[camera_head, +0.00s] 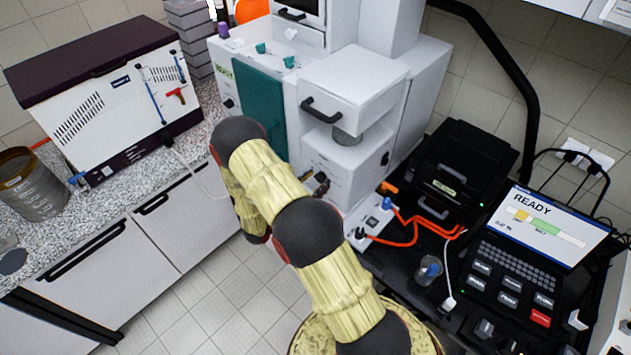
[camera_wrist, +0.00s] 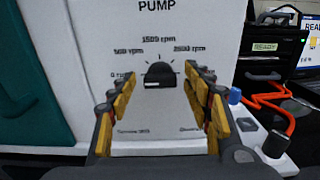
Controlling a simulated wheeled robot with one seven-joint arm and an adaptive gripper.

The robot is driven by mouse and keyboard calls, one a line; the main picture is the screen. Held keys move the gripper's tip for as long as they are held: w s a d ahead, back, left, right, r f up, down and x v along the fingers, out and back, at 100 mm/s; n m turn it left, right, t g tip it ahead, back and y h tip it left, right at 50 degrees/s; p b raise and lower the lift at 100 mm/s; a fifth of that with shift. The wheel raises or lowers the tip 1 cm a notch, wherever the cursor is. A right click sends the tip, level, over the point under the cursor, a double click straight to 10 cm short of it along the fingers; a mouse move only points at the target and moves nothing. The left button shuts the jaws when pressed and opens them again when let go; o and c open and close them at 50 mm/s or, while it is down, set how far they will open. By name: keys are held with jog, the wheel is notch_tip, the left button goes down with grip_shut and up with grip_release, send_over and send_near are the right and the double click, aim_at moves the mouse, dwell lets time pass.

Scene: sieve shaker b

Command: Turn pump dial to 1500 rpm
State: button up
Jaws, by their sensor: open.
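In the wrist view the black pump dial (camera_wrist: 159,73) sits on the white panel (camera_wrist: 205,28) under the printed word PUMP. Printed marks around it read 500 rpm at upper left, 1500 rpm above and 2500 rpm at upper right, with a partly covered 0 rpm at left. The dial has a light strip along its lower edge; I cannot tell which mark it is set to. My gripper (camera_wrist: 160,76) is open, with one yellow-and-dark finger on each side of the dial and visible gaps to it.
A power strip (camera_wrist: 272,142) with orange cables lies to the right of the panel. A teal panel (camera_wrist: 28,75) is to the left. In the head view a black case (camera_head: 460,165) and a READY screen (camera_head: 548,220) stand at right, and a granite counter at left.

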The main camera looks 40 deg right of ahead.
jog(key=c, duration=1.1)
jog(key=shift+c, duration=0.3)
